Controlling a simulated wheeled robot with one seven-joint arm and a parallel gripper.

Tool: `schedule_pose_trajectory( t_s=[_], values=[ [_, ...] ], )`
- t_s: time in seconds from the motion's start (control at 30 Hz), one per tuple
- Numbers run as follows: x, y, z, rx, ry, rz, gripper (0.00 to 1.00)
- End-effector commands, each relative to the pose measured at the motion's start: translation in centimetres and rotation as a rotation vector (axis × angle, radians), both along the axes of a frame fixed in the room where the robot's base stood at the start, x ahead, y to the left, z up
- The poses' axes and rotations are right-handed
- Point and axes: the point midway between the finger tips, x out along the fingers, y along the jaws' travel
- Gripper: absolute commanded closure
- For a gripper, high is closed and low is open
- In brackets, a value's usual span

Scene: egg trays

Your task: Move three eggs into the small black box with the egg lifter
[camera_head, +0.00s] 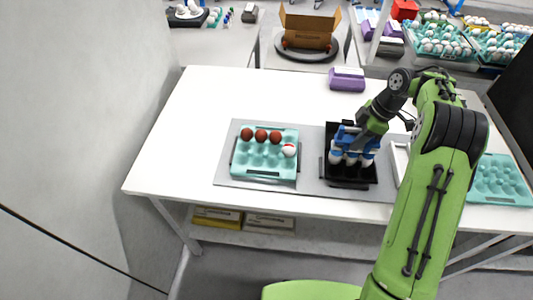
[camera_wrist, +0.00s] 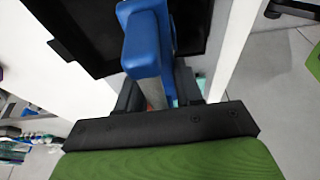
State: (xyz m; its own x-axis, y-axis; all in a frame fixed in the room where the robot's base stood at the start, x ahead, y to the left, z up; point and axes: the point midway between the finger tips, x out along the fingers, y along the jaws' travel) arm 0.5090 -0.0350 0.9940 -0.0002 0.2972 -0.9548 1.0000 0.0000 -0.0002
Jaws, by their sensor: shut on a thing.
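My gripper (camera_head: 368,126) is shut on the blue egg lifter (camera_head: 346,141), which also shows large in the wrist view (camera_wrist: 143,40). The lifter is over the small black box (camera_head: 348,183), and its lower end is around the box's inside. Several white eggs (camera_head: 352,160) show beneath the lifter, at the box; I cannot tell whether they hang from it or rest on the box floor. A turquoise egg tray (camera_head: 262,170) to the left holds three brown eggs (camera_head: 261,135) in its back row and one white egg (camera_head: 289,150) at its right side.
An empty turquoise tray (camera_head: 500,182) lies at the right, partly behind my arm. A purple egg carton (camera_head: 347,79) stands at the back. The table's left part is clear.

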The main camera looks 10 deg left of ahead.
Motion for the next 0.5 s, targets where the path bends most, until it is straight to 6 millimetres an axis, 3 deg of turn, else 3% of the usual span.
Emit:
schedule_pose_trajectory(
  t_s=[0.5],
  values=[
    [0.0,0.0,-1.4,0.000,0.000,0.000,1.00]
  ],
)
